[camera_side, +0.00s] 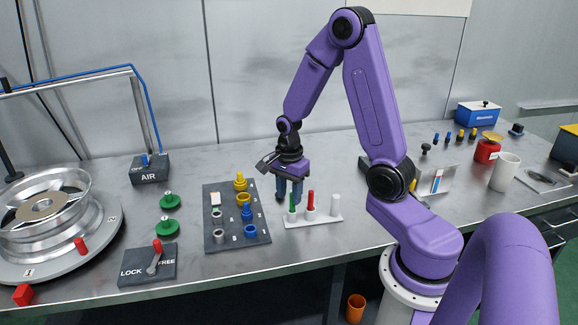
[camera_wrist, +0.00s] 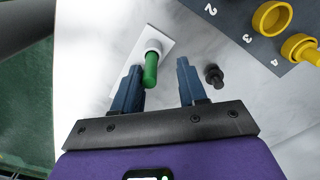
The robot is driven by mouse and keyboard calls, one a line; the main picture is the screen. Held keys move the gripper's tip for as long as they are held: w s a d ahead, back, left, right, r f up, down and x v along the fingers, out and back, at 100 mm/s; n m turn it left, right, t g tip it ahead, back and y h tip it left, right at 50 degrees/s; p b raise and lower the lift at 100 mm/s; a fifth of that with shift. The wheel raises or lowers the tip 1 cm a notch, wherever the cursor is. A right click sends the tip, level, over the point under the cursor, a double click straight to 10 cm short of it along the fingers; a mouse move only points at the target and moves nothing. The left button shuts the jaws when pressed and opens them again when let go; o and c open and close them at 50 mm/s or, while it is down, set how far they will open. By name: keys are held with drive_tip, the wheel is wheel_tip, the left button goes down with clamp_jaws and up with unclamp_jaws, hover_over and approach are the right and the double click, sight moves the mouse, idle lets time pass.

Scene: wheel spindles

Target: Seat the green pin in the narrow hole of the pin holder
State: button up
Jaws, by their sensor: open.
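The green pin (camera_side: 292,204) stands upright at the left end of the white pin holder (camera_side: 322,221). In the wrist view the green pin (camera_wrist: 151,69) rises from a round white post (camera_wrist: 154,46) on the holder's white plate (camera_wrist: 146,42). How deep it sits, and the hole itself, cannot be seen. My gripper (camera_side: 289,198) is open and points down over this end of the holder. In the wrist view the pin shows between the two blue fingers of my gripper (camera_wrist: 159,72), nearer the left one, with a gap on both sides.
A red pin (camera_side: 310,200) and a tall white post (camera_side: 335,204) stand further right on the holder. The dark numbered board (camera_side: 225,242) with yellow and blue parts lies to the left. A small black knob (camera_wrist: 213,76) is beside the right finger.

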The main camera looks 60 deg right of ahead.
wheel_tip(320, 180, up, 9)
drive_tip(key=s+a+r+n, duration=0.2)
drive_tip(key=s+a+n, duration=0.5)
drive_tip(key=a+n, duration=0.65)
drive_tip(key=s+a+n, duration=0.3)
drive_tip(key=s+n, duration=1)
drive_tip(key=n, duration=0.5)
drive_tip(key=shift+s+a, duration=0.15)
drive_tip(key=shift+s, duration=0.1)
